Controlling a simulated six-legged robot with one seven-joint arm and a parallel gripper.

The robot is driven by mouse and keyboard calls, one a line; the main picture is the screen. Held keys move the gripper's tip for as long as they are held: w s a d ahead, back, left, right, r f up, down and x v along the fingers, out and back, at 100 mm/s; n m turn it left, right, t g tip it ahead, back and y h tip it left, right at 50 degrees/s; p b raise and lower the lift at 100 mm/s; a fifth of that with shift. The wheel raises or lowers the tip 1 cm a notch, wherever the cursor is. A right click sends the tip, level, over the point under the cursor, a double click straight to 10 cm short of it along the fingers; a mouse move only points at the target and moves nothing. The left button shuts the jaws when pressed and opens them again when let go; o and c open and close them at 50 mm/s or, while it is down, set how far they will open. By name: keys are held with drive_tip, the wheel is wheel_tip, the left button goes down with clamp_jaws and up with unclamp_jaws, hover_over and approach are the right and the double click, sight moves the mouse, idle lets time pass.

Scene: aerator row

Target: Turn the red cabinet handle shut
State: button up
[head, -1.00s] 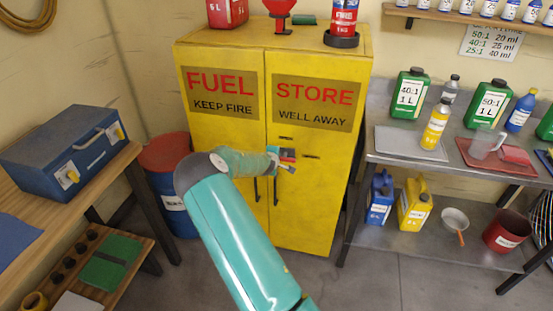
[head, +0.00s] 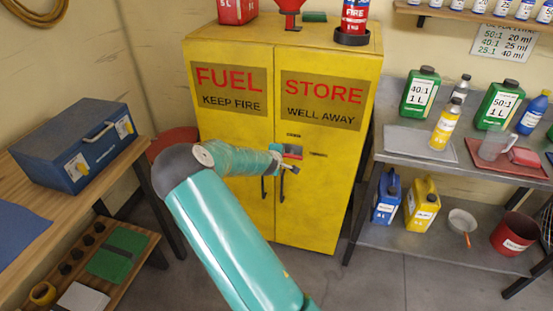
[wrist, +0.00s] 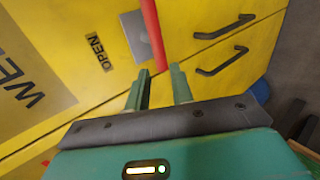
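The red handle (wrist: 152,35) shows in the wrist view as a straight bar over a grey plate (wrist: 134,32) on the yellow cabinet (head: 230,150). Its near end reaches the gap between my fingertips. My gripper (wrist: 160,72) is open, one finger on each side of that end, with gaps visible; I cannot tell how deep the bar sits between them. An OPEN label (wrist: 95,45) is beside the plate. In the head view my gripper (head: 289,161) is in front of the right door near the centre seam, and a little red shows there; most of the handle is hidden.
Two black door pulls (wrist: 224,27) are close to the gripper in the wrist view. A metal shelf bench (head: 400,165) with bottles stands right of the cabinet. A wooden bench (head: 40,195) with a blue case (head: 75,150) is at left.

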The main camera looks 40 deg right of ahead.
drive_tip(key=v, duration=0.6)
drive_tip(key=shift+s+a, duration=0.15)
drive_tip(key=shift+s, duration=0.05)
drive_tip(key=shift+r, duration=0.15)
drive_tip(key=s+a+r+m+y, duration=0.25)
drive_tip(key=s+a+r, duration=0.2)
drive_tip(key=a, duration=0.25)
drive_tip(key=s+a+r+m+g+y, duration=0.1)
drive_tip(key=s+a+r+m+y, duration=0.15)
drive_tip(key=s+a+r, duration=0.4)
drive_tip(key=s+a+r+m+y, duration=0.2)
drive_tip(key=a+r+y, duration=0.1)
drive_tip(key=a, duration=0.5)
drive_tip(key=s+a+r, duration=0.4)
drive_tip(key=s+a, duration=0.1)
drive_tip(key=s, duration=0.3)
drive_tip(key=s+a+r+y, duration=0.1)
drive_tip(key=s+a+r, duration=0.4)
drive_tip(key=s, duration=0.4)
drive_tip(key=shift+s+a+m, duration=0.2)
drive_tip(key=shift+a+m, duration=0.1)
drive_tip(key=shift+a, duration=0.35)
drive_tip(key=shift+r, duration=0.1)
